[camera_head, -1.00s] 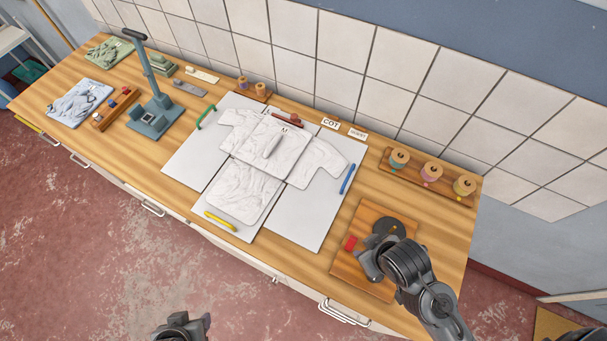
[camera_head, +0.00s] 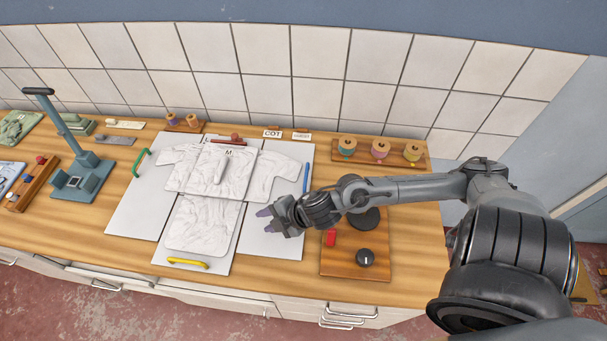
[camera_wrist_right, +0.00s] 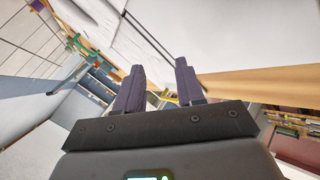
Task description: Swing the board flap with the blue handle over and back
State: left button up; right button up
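The folding board has a white right flap (camera_head: 275,238) with the blue handle (camera_head: 306,177) upright along its right edge. The flap lies flat. A white shirt (camera_head: 200,225) is spread over the board, with one sleeve (camera_head: 277,175) across the right flap. My right gripper (camera_head: 268,220) is over the front part of this flap, left of and nearer than the blue handle, not touching the handle. In the right wrist view, its two purple fingers (camera_wrist_right: 160,68) stand apart with nothing between them. My left gripper is out of view.
Other handles are green (camera_head: 141,163), yellow (camera_head: 187,264) and red (camera_head: 224,138). A wooden panel (camera_head: 350,265) with a red block and a black knob sits right of the board, under my right arm. A spool rack (camera_head: 377,156) stands behind. A blue-grey press (camera_head: 83,175) stands at left.

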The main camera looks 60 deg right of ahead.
aim_at(307, 172)
jog(key=d+n+b, duration=0.1)
jog(key=d, duration=0.1)
jog(key=w+d+f+n+g+b, duration=0.1)
jog(key=d+n, duration=0.1)
jog(key=d+n+g+y+b, duration=0.1)
jog(key=d+n, duration=0.1)
jog(key=d, duration=0.1)
jog(key=shift+w+f, duration=0.2)
jog(key=shift+f, duration=0.05)
jog(key=d, duration=0.2)
jog(key=d+r+n+g+b, duration=0.1)
jog(key=d+n+g+b, duration=0.1)
jog(key=d, duration=0.1)
jog(key=shift+s+d+r, duration=0.25)
jog(key=shift+d, duration=0.05)
jog(key=s+d+r+g+h+b, duration=0.2)
jog(key=s+d+r+g+b, duration=0.15)
jog(key=d+r, duration=0.55)
jog(key=shift+n, duration=0.3)
jog(key=f, duration=0.3)
jog(key=w+f, duration=0.1)
jog(key=f, duration=0.4)
jog(key=shift+w+a+f, duration=0.1)
jog(key=shift+w+f, duration=0.2)
jog(key=shift+w, duration=0.1)
jog(key=shift+w+a+f, duration=0.1)
jog(key=shift+w+f, duration=0.1)
jog(key=shift+f, duration=0.8)
